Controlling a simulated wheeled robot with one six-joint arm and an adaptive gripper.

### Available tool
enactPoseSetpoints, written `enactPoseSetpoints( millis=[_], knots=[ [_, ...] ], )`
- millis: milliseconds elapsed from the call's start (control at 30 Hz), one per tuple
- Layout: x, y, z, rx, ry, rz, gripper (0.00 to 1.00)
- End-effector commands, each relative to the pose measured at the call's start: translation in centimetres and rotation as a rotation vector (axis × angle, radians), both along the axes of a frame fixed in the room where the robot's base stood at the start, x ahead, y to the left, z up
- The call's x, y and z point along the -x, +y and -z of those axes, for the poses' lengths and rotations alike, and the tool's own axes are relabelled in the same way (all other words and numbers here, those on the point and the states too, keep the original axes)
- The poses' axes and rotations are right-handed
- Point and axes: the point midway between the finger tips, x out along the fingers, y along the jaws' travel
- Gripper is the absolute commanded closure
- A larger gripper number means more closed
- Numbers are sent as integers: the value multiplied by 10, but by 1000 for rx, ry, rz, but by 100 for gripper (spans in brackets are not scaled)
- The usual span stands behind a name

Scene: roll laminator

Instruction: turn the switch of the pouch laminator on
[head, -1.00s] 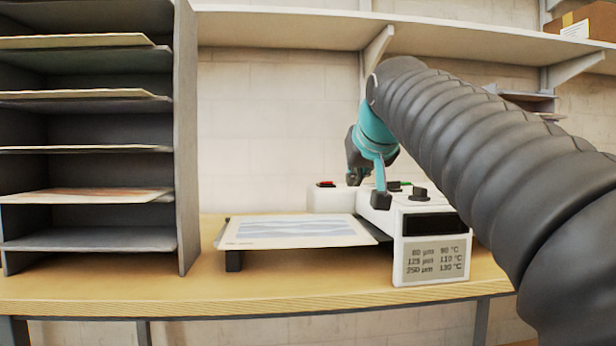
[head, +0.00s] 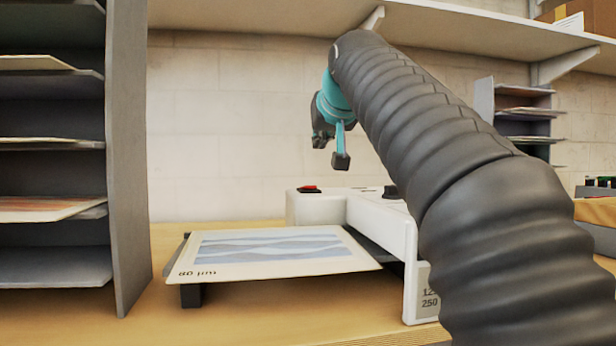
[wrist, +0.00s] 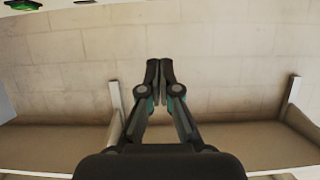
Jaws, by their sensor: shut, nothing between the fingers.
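The white pouch laminator (head: 383,222) stands on the wooden table, partly hidden by my arm. A red switch (head: 309,188) in a black frame sits on top of its rear left part; its position is too small to tell. A black knob (head: 390,191) stands farther right on top. A pouch sheet with a blue wave picture (head: 275,249) lies on the tray at its left. My gripper (head: 320,142) is in the air above and slightly right of the red switch, apart from it. In the wrist view, its fingers (wrist: 159,68) are together and empty against the wall.
A grey sorter (head: 128,160) with sheets stands at the left. A wall shelf (head: 240,14) with brackets runs above my gripper. A smaller sorter (head: 485,105) is behind at the right. A green round part (wrist: 22,5) shows at the wrist view's top left edge.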

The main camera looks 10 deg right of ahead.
Motion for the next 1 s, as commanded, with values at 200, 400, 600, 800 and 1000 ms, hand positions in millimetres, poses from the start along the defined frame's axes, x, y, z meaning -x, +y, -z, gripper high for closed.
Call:
enactPoseSetpoints(
  millis=[200, 400, 600, 800, 1000],
  knots=[
    [0, -1, 0, 0, 0, 2, 100],
    [-8, -1, 4, -1, 1, 1, 100],
    [-36, 0, 17, 0, 4, 0, 100],
    [-69, 0, 30, 0, 3, 0, 100],
    [-93, 0, 46, 0, 1, 0, 100]
  ],
)
